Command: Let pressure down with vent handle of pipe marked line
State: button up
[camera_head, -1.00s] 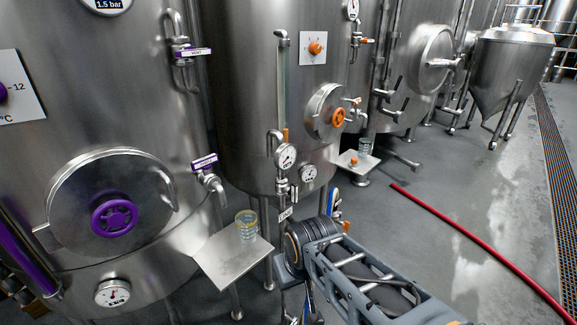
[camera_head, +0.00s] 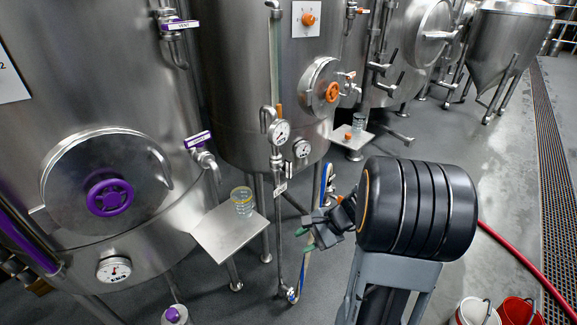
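Small valve fittings (camera_head: 277,162) sit between the gauge and the tag. I cannot make out which part is the vent handle. My gripper (camera_head: 310,232) is right of the pipe and lower than the tag in the picture, with dark fingers pointing left. It appears empty and apart from the pipe; its finger gap is unclear.
A purple-handled valve (camera_head: 197,140) and a small steel shelf (camera_head: 228,232) with a glass (camera_head: 242,202) stand left of the pipe. A purple-topped bottle (camera_head: 175,314) is at bottom left. A red hose (camera_head: 515,255) and buckets (camera_head: 517,310) lie right. Open floor is at right.

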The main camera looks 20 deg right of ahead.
jog(key=w+d+r+m+t, duration=0.2)
jog(key=w+d+m+t, duration=0.55)
jog(key=m, duration=0.25)
jog(key=m+t, duration=0.5)
jog(key=t, duration=0.1)
send_near(291, 168)
jog(key=shift+m+g+h, duration=0.25)
jog(key=shift+m+h, duration=0.05)
jog(key=shift+h, duration=0.1)
jog(key=p+x, duration=0.1)
jog(key=x, duration=0.6)
jog(key=p+x, duration=0.1)
jog(key=x, duration=0.3)
jog(key=shift+a+r+p, duration=0.15)
jog(key=shift+r+p, duration=0.15)
jog(key=shift+s, duration=0.1)
jog(key=shift+c, duration=0.4)
grip_shut()
